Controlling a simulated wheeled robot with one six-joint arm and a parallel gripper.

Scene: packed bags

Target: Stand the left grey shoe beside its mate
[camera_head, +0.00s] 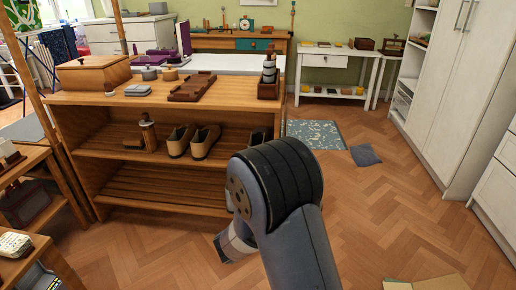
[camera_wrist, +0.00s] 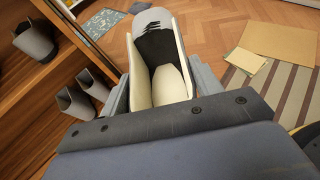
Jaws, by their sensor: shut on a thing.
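A grey shoe (camera_wrist: 155,22) with a pale lining is between the fingers of my gripper (camera_wrist: 163,88) in the wrist view. The gripper is shut on it near the heel, and the toe points away over the floor. In the head view, my arm hides most of the gripper; a small grey and white part (camera_head: 233,243) shows low beside it, which I cannot surely tell as shoe or gripper. Another grey shoe (camera_wrist: 36,42) with a dark inside shows at the upper left of the wrist view; I cannot tell whether it is the mate.
A wooden shelf unit (camera_head: 170,186) stands ahead. Tan shoes (camera_head: 205,141) and a brush-like thing (camera_head: 149,132) are on its middle shelf. Its lower shelf looks clear at left. A striped mat (camera_wrist: 270,92) lies on the floor. White cabinets (camera_head: 450,90) stand at right, with free floor between.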

